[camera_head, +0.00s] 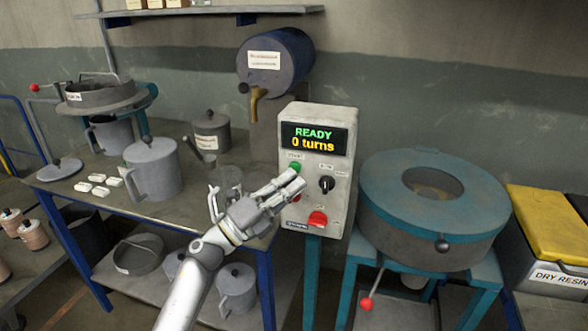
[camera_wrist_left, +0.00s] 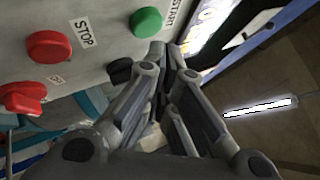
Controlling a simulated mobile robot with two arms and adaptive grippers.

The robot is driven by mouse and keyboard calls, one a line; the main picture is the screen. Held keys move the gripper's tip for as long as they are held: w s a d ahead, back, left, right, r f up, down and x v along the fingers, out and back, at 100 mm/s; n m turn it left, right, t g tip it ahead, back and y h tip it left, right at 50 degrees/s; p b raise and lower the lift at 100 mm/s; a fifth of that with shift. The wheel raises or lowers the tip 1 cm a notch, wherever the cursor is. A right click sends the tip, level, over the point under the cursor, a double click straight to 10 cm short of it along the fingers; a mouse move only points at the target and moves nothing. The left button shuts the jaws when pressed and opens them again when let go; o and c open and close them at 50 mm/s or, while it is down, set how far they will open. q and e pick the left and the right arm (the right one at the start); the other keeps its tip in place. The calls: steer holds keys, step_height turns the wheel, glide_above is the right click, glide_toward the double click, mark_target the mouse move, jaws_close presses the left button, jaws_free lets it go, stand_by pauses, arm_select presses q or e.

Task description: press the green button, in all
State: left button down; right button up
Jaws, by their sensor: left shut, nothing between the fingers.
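The control box (camera_head: 319,165) stands on a post, and its display (camera_head: 315,138) reads "READY" and "0 turns". The green button (camera_head: 295,167) is on its front, below the display at the left, labelled START. In the left wrist view the green button (camera_wrist_left: 146,22) sits at the top, clear of my fingers. My left gripper (camera_head: 294,180) is shut and empty, its fingertips just below the green button in the head view. In the left wrist view the fingertips (camera_wrist_left: 172,52) are near the panel; I cannot tell whether they touch it. My right gripper is not in view.
The red STOP button (camera_wrist_left: 48,48), a red switch (camera_head: 317,219) and a black knob (camera_head: 327,185) share the panel. A round teal machine (camera_head: 436,205) stands at right. The metal table (camera_head: 85,205) at left holds grey cans, a glass jar and white blocks.

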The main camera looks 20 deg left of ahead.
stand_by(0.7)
arm_select(q)
steer(key=shift+w, duration=0.45)
